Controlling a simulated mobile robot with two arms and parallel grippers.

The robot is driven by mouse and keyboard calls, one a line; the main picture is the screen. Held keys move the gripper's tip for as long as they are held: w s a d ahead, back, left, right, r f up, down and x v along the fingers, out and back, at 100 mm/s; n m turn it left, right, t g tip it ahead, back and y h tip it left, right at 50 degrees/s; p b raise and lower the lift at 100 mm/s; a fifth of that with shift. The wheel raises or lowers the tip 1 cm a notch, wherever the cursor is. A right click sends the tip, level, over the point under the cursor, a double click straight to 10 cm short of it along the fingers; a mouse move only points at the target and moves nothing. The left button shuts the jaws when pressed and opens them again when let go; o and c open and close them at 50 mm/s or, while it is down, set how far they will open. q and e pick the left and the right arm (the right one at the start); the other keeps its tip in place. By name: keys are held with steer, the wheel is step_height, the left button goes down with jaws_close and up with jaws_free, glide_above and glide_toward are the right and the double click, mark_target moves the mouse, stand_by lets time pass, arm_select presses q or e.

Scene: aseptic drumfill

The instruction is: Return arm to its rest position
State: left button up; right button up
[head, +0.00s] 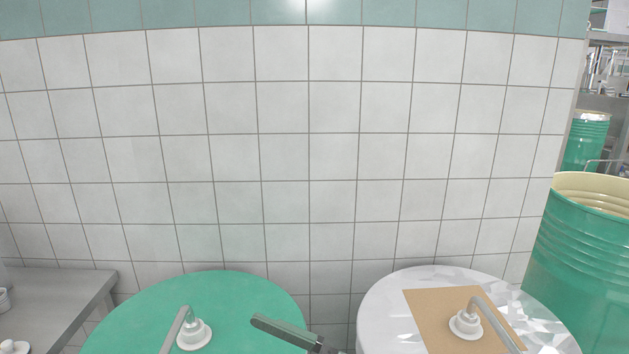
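At the bottom left is a round green drum top (130,325) with a white round fitting (198,340) and a bent grey part (176,328) beside it. At the bottom right is a round top covered in crinkled pale film (390,310). A brown sheet (425,310) lies on it, under a similar white fitting (462,324) and grey bar (497,324). A dark grey bar-shaped part (284,332) reaches in from the bottom middle, over the green top's right edge. It may be a finger of my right gripper. Its opening is hidden below the frame. My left gripper does not show clearly.
A white tiled wall (280,160) closes off the back. A tall open green drum (580,265) stands at the right, with another green drum (587,140) behind it. A grey bench (60,295) is at the left. A narrow gap separates the two round tops.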

steer(key=w+d+m+t+h, duration=0.55)
steer(key=d+m+t, duration=0.25)
steer(key=m, duration=0.5)
steer(key=w+d+m+t+h, duration=0.4)
steer(key=d+m+t+h, duration=0.3)
steer(key=m, duration=0.7)
steer(key=s+d+f+m+g+h, duration=0.2)
steer(key=d+f+m+g+h, duration=0.3)
steer(key=d+f+m+h, duration=0.75)
steer(key=s+d+f+m+g+y, duration=0.1)
steer(key=s+f+m+g+y, duration=0.3)
steer(key=s+f+m+g, duration=1.15)
steer(key=s+f+n+t, duration=0.15)
steer(key=s+f, duration=0.25)
steer(key=f, duration=1.1)
steer(key=s+f+n+t, duration=0.1)
steer(key=s+f+n, duration=0.25)
steer(key=f, duration=1.05)
steer(key=s+d+f+g, duration=0.1)
steer(key=s+d+f, duration=0.2)
steer(key=s+f, duration=1.4)
steer(key=shift+s+f+m, duration=0.15)
steer(key=shift+s+m, duration=0.05)
steer(key=shift+m, duration=0.1)
